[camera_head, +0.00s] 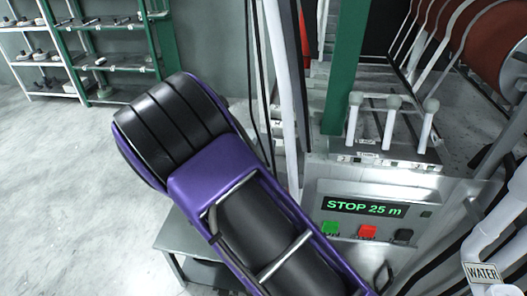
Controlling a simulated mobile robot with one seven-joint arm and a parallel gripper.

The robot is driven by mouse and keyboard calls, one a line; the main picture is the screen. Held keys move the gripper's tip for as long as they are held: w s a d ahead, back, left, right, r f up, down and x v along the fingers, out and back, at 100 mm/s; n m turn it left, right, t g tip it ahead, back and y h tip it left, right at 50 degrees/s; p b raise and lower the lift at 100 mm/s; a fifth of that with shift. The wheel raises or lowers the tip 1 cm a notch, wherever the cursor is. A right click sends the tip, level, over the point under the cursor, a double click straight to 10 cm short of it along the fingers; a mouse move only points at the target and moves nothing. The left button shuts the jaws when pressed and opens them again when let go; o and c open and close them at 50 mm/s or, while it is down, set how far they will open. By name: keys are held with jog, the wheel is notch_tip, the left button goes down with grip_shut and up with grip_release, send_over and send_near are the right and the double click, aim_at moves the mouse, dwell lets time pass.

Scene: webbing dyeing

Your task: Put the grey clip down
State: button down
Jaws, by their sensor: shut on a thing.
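I cannot make out the grey clip in the head view. My gripper and its fingertips do not show either. A large purple and black arm part, which looks like mine, fills the middle of the picture and hides what lies behind it. A grey bench or box top (180,233) shows partly at the lower left of this arm part.
A machine panel (318,207) at right has a display (363,207) reading "STOP 25 m", a green button (330,229) and a red button (368,232). Levers (391,122) stand above it. A pipe (497,235) has a WATER label. The floor (60,190) at left is clear.

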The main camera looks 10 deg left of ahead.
jog(key=shift+f, duration=0.6)
jog(key=shift+f+b, duration=0.4)
jog(key=shift+f, duration=0.2)
jog(key=shift+c, duration=2.1)
grip_release()
jog(key=shift+f, duration=0.1)
jog(key=shift+d, duration=0.1)
